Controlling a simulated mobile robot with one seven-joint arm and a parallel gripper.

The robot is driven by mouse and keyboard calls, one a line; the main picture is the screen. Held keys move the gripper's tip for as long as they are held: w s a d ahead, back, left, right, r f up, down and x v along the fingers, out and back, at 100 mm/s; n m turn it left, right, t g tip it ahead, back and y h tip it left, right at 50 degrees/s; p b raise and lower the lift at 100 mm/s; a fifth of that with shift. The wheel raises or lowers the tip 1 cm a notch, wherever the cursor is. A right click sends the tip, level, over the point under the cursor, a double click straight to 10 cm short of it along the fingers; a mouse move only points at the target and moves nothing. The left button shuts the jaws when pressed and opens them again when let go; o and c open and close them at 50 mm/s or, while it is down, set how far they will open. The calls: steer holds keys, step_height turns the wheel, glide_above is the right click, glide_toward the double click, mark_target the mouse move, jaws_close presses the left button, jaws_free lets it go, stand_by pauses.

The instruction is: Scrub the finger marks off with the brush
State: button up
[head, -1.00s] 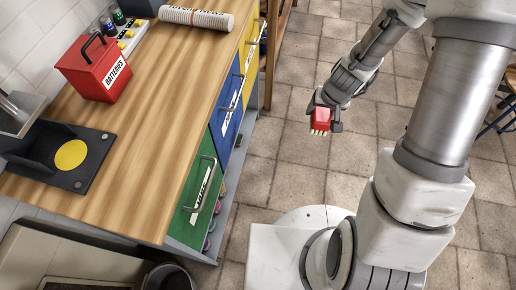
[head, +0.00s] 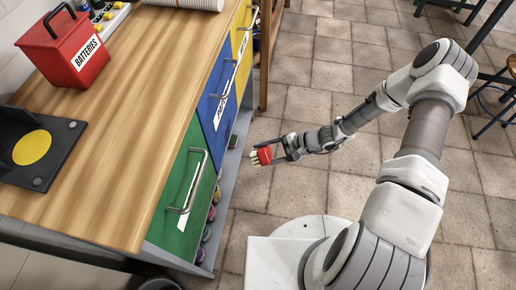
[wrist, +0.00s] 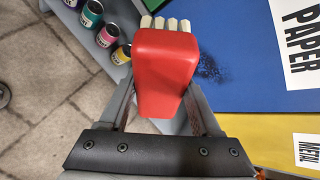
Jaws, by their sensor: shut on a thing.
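The brush (head: 264,155) has a red body and pale bristle tufts. My gripper (head: 283,150) is shut on it and holds it in the air to the right of the drawer cabinet, with the bristles facing the cabinet. In the wrist view the brush (wrist: 165,70) fills the space between the fingers, bristles at the top. Dark finger marks (wrist: 209,70) show on the blue drawer front (wrist: 235,50), just right of the brush. The blue drawer (head: 219,100) also shows in the head view, where I cannot make out the marks. The bristles look apart from the drawer in the head view.
The green drawer (head: 175,205) and yellow drawer (head: 243,45) flank the blue one, with protruding bar handles. Paint cans (wrist: 108,35) stand on a low shelf. A red batteries box (head: 65,55) stands on the wooden worktop (head: 140,110). The tiled floor beside the cabinet is clear.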

steer(key=w+f+m+t+b, duration=0.1)
steer(key=w+a+f+m+t+y+b, duration=0.1)
steer(key=w, duration=0.1)
steer(key=w+a+f+m+t+y, duration=0.1)
steer(key=m+t, duration=0.1)
steer(key=shift+w+a+f+b, duration=0.15)
steer(key=shift+a+f+b, duration=0.1)
steer(key=shift+b, duration=0.15)
steer(key=w+m+t, duration=0.1)
steer(key=w, duration=0.1)
glide_toward(227, 139)
steer(key=shift+w+d+f+x, duration=0.1)
steer(key=shift+w+f+x, duration=0.05)
steer(key=shift+x, duration=0.9)
steer(key=shift+w+d+f+x, duration=0.1)
steer(key=shift+d+f+x, duration=0.05)
steer(key=shift+x, duration=0.9)
steer(key=shift+w+a+p, duration=0.15)
steer(key=shift+a+p, duration=0.5)
steer(key=shift+a, duration=0.4)
